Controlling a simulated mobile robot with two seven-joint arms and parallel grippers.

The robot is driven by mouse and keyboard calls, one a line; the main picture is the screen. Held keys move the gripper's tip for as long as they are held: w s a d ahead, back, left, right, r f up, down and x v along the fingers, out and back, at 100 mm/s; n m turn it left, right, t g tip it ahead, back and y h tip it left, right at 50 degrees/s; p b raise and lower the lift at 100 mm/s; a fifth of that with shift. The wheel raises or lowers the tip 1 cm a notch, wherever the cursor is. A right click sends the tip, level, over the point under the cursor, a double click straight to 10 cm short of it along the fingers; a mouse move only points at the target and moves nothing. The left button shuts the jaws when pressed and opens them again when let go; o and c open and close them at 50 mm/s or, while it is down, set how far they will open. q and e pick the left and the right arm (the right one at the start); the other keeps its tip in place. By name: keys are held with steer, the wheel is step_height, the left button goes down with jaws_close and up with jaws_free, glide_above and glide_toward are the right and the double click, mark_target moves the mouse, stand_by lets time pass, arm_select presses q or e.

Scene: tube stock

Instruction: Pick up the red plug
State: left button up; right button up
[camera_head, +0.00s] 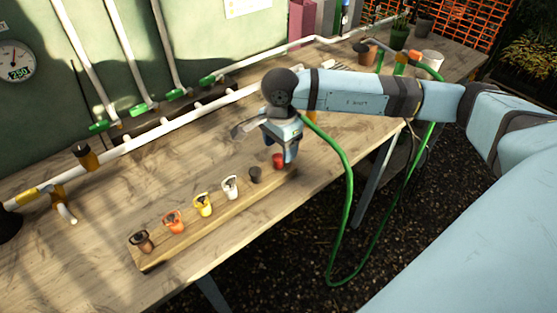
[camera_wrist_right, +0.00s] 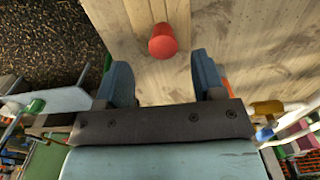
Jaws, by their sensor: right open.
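The red plug (camera_head: 279,160) stands at the right end of a low wooden strip (camera_head: 215,213) on the table. In the right wrist view the red plug (camera_wrist_right: 163,41) shows beyond and between the two fingers, apart from both. My right gripper (camera_head: 289,158) is close beside the plug in the head view, pointing down. In the right wrist view the right gripper (camera_wrist_right: 163,82) is open with nothing between its fingers. My left gripper is in neither view.
A black plug (camera_head: 255,175), a white one (camera_head: 230,187), a yellow one (camera_head: 203,204), an orange one (camera_head: 173,222) and a brown one (camera_head: 141,241) stand along the strip. White pipes (camera_head: 150,134) run behind. A green hose (camera_head: 347,180) hangs over the table's front edge.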

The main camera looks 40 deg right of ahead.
mark_target(278, 156)
steer(key=f, duration=0.4)
steer(key=shift+w+a+f, duration=0.1)
steer(key=shift+w+f, duration=0.1)
steer(key=shift+f, duration=0.05)
steer(key=c, duration=1)
steer(key=shift+r, duration=0.1)
steer(key=shift+c, duration=0.2)
steer(key=shift+r, duration=0.2)
step_height(278, 156, up, 20)
steer(key=shift+f, duration=0.25)
steer(key=shift+r, duration=0.1)
